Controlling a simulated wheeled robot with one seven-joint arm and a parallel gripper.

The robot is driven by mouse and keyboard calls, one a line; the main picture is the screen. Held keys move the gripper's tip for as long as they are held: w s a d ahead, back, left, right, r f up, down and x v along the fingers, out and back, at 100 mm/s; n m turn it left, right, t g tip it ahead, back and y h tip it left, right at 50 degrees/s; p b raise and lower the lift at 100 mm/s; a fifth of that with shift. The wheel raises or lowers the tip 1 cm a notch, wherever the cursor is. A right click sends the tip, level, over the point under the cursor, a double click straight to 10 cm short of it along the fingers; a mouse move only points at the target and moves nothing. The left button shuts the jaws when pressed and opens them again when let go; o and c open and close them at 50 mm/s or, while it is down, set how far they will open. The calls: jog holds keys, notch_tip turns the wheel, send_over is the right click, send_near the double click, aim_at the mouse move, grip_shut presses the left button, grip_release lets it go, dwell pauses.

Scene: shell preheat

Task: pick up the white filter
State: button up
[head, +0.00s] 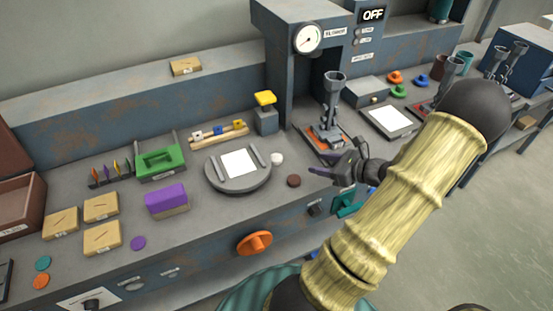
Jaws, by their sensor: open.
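A small white round disc (277,159), which looks like the white filter, lies on the grey bench just right of the round grey plate. A dark brown disc (294,181) lies a little nearer and to its right. My gripper (325,175) is open to the right of both discs, with its fingers pointing left. A clear gap separates it from the white disc. I see nothing between its fingers. Its height above the bench is hard to tell.
The round plate (213,181) carries a white square and two grey bars. A grey press (289,65) stands behind, with a dark upright tool (333,95) under it. A yellow-topped block (265,113) stands behind the white disc. An orange knob (254,243) sticks out from the bench front.

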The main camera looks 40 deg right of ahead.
send_near(278, 159)
jog(key=x, duration=0.3)
jog(key=shift+w+r, duration=0.2)
jog(key=shift+w, duration=0.1)
jog(key=x, duration=0.5)
jog(key=shift+f, duration=0.35)
jog(key=c, duration=0.7)
